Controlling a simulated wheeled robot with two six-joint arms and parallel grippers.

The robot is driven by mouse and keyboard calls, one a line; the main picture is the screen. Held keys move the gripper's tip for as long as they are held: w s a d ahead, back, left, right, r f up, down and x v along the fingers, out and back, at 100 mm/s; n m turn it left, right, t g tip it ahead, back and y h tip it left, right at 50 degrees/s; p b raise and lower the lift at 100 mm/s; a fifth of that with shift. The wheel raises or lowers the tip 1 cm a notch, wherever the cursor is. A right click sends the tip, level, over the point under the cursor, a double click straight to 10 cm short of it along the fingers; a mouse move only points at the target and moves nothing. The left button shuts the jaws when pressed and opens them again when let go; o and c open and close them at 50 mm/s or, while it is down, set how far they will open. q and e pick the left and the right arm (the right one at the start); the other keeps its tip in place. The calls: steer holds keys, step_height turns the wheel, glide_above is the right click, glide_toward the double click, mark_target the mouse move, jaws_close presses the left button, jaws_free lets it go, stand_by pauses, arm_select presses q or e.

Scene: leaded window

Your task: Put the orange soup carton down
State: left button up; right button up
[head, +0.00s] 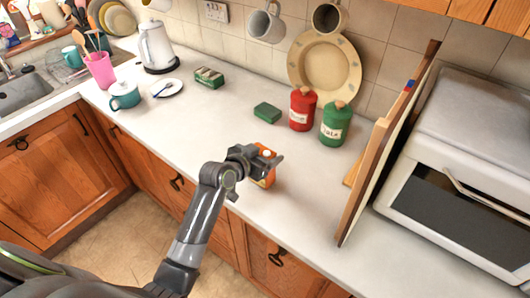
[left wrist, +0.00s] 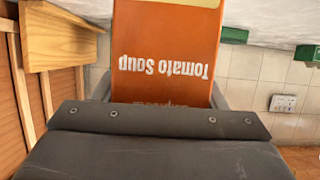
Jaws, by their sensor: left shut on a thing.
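The orange soup carton (head: 266,179) is in my left gripper (head: 268,160), over the front part of the white worktop (head: 225,130) in the head view. The gripper hides much of the carton there. In the left wrist view the carton (left wrist: 165,55) shows large, its "Tomato Soup" lettering inverted in that picture, as is the room, so it looks about upright. My left gripper is shut on it, a finger at each side. The carton's lower end runs out of the wrist frame, so I cannot tell whether it touches the worktop. My right gripper is not in view.
A green packet (head: 267,113), red canister (head: 302,109) and green canister (head: 336,123) stand behind the carton. An upright wooden board (head: 378,155) and a toaster oven (head: 465,165) are to the right. Worktop left of the carton is clear.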

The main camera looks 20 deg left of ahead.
arm_select(q)
steer(key=shift+s, duration=0.15)
steer(key=shift+f, duration=0.1)
steer(key=o, duration=1.1)
steer(key=shift+c, duration=0.2)
steer(key=shift+r, duration=0.2)
steer(key=shift+s+a, duration=0.15)
steer(key=shift+s, duration=0.1)
steer(key=b+v, duration=0.1)
steer(key=v, duration=1)
steer(key=shift+b, duration=0.4)
